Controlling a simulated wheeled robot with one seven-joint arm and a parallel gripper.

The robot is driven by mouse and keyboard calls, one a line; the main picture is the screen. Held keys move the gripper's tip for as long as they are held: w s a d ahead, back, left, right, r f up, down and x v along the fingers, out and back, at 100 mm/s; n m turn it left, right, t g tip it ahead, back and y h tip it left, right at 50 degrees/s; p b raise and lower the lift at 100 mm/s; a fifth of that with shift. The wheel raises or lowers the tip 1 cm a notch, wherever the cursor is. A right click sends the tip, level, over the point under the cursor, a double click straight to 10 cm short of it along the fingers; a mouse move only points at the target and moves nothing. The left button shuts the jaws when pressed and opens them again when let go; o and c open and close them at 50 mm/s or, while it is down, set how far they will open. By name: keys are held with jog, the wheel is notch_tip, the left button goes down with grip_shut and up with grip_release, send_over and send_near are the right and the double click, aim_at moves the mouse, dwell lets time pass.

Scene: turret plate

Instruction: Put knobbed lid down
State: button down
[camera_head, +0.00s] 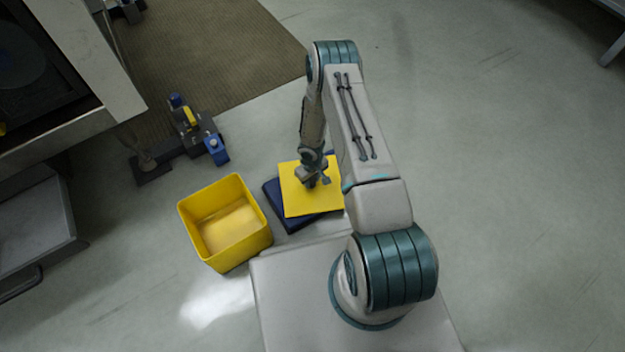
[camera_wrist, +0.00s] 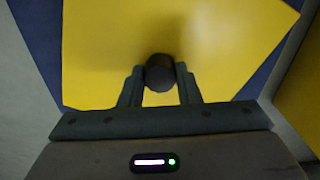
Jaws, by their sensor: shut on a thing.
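The knobbed lid is a flat yellow square plate (camera_head: 300,201) with a dark round knob (camera_wrist: 159,73) at its middle. My gripper (camera_head: 314,181) is shut on the knob, with one finger on each side of it in the wrist view (camera_wrist: 160,86). The yellow lid (camera_wrist: 105,50) lies over a dark blue square (camera_head: 291,220) and is turned at an angle to it. Blue (camera_wrist: 38,40) shows past the lid's edges in the wrist view. I cannot tell whether the lid touches the blue piece or hangs just above it.
An open, empty-looking yellow bin (camera_head: 222,258) stands close to the left of the lid. A dark stand with blue and yellow parts (camera_head: 190,130) is on the floor beyond it. A brown mat (camera_head: 230,50) lies at the back. The floor on the right is clear.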

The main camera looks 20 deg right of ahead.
jog(key=shift+f, duration=0.1)
jog(key=c, duration=1.1)
grip_release()
jog(key=shift+o, duration=0.2)
jog(key=s+d+r+m+h+p, duration=0.1)
jog(key=d+r+p, duration=0.15)
jog(key=r, duration=1.85)
jog(key=s+d+r+m+h+p, duration=0.1)
jog(key=r+p, duration=0.2)
jog(key=r, duration=1.8)
jog(key=s+a+r+m+y, duration=0.1)
jog(key=s+a+r, duration=0.1)
jog(key=s+r, duration=0.6)
jog(key=s+a+r+m+t+y, duration=0.1)
jog(key=s+r, duration=0.7)
jog(key=s, duration=0.2)
jog(key=shift+s+a, duration=0.35)
